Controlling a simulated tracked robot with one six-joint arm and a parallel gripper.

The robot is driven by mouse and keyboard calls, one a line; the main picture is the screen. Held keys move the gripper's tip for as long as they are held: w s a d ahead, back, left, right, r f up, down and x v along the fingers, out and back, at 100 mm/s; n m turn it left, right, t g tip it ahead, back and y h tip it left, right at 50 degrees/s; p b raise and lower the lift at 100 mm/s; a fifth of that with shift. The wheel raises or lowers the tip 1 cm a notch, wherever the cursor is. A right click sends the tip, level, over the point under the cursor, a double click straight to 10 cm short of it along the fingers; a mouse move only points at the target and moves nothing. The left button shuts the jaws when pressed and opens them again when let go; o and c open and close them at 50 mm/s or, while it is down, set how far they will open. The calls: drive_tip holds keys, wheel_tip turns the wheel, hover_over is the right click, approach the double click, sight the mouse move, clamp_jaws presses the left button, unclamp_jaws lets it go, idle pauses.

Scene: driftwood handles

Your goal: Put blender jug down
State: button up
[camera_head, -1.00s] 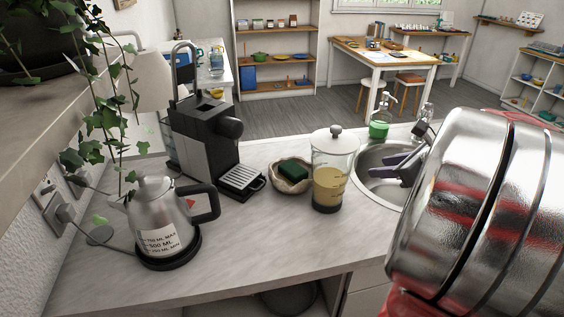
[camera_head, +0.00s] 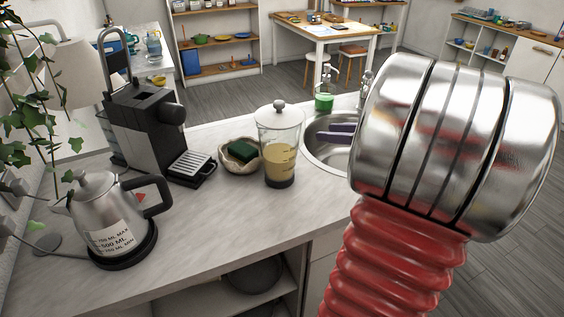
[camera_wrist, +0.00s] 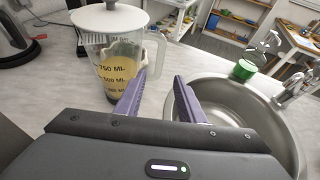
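The blender jug (camera_head: 281,152) is clear with a white lid, a dark base and yellowish liquid inside. It stands upright on the pale counter (camera_head: 205,222), left of the sink. It also shows in the wrist view (camera_wrist: 118,62), with its clear handle towards the right. My gripper (camera_wrist: 160,82) has two purple fingers that are spread apart with nothing between them. The fingers are near the jug's right side and over the counter at the sink's edge. In the head view, my arm hides most of the gripper.
A bowl with a green sponge (camera_head: 240,155) stands just left of the jug. A coffee machine (camera_head: 150,130) and a kettle (camera_head: 108,218) stand further left. The sink (camera_head: 318,150) and a green soap bottle (camera_head: 325,100) are to the right. The front counter is clear.

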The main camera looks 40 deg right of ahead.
sight(304, 131)
drive_tip(key=x, duration=0.6)
drive_tip(key=shift+w+f, duration=0.1)
drive_tip(key=shift+x, duration=2.55)
drive_tip(key=shift+a, duration=0.1)
drive_tip(key=shift+c, duration=0.4)
clamp_jaws()
drive_tip(key=shift+r, duration=0.2)
